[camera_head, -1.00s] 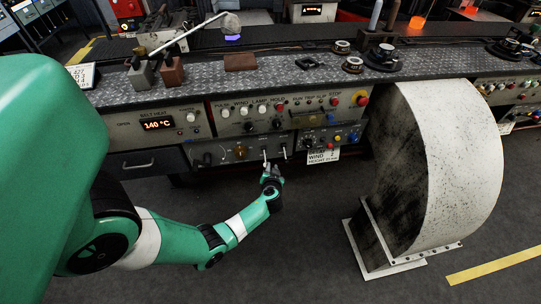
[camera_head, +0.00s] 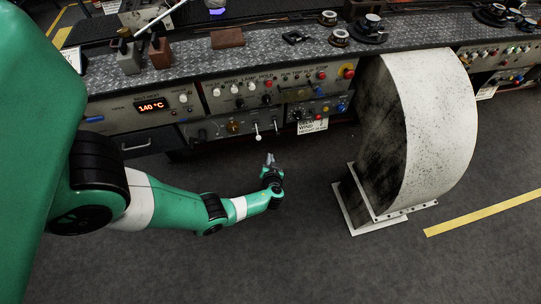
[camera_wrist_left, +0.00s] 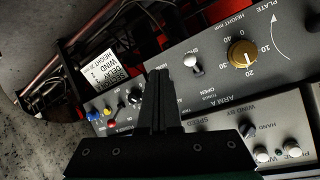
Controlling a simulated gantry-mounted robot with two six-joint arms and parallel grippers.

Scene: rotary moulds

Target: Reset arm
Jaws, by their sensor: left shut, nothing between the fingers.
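My left gripper (camera_head: 269,160) is shut and empty in the head view. It is in front of and below the lower control panel (camera_head: 211,130), apart from it. Two white-tipped levers (camera_head: 257,138) hang from that panel just above the fingertips in the picture. In the left wrist view the closed fingers (camera_wrist_left: 159,76) point towards the panel. A white-tipped toggle (camera_wrist_left: 192,63) marked OPEN and a brass height knob (camera_wrist_left: 242,53) show to their right. My right gripper is not in view.
A large grey curved housing (camera_head: 436,130) stands on a floor plate to the right. A white sign card (camera_head: 312,126) hangs at the panel's right end; it also shows in the wrist view (camera_wrist_left: 106,66). A drawer (camera_head: 137,146) is at the left.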

